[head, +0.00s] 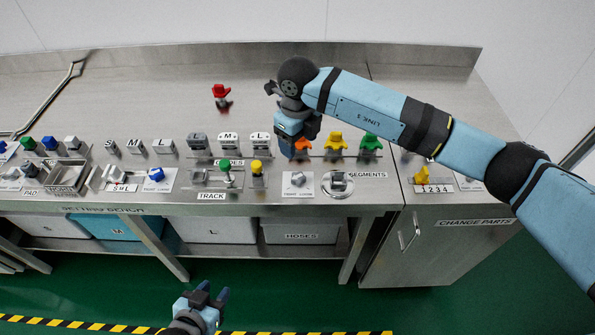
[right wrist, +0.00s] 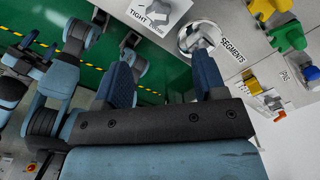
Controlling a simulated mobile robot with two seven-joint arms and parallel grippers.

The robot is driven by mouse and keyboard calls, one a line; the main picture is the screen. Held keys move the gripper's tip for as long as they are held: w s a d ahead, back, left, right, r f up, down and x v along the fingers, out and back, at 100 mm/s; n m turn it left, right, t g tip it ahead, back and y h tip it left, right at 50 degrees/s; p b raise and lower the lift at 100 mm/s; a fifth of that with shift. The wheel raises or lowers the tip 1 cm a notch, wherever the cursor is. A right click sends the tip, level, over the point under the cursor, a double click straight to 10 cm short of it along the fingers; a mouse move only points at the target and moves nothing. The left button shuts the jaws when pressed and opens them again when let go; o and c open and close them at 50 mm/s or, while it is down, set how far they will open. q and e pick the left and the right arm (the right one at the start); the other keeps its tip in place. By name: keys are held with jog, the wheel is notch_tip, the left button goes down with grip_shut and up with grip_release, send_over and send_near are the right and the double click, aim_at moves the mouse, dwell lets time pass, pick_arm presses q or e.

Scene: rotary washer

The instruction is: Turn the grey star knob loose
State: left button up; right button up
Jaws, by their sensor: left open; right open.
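The grey star knob (head: 298,179) sits on a white plate at the bench's front edge, left of a round metal disc. In the right wrist view the knob (right wrist: 173,13) is at the top edge, partly cut off, beside the word TIGHT. My right gripper (head: 290,150) is above the bench, behind the knob and apart from it, partly covering an orange piece. Its two blue fingers (right wrist: 163,78) are spread with nothing between them. My left gripper (head: 210,296) is open and empty, low in front of the bench, over the green floor.
A round disc with a grey block (head: 338,183) lies right of the knob. Yellow (head: 335,141) and green (head: 369,143) pieces stand in a row behind. A green-topped lever (head: 225,169) and a yellow piece (head: 257,168) are to the left. A red knob (head: 221,92) stands farther back.

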aim_at(298, 176)
notch_tip(298, 176, down, 12)
jog(key=shift+f+p, duration=0.2)
jog(key=shift+p, duration=0.4)
jog(key=c, duration=0.9)
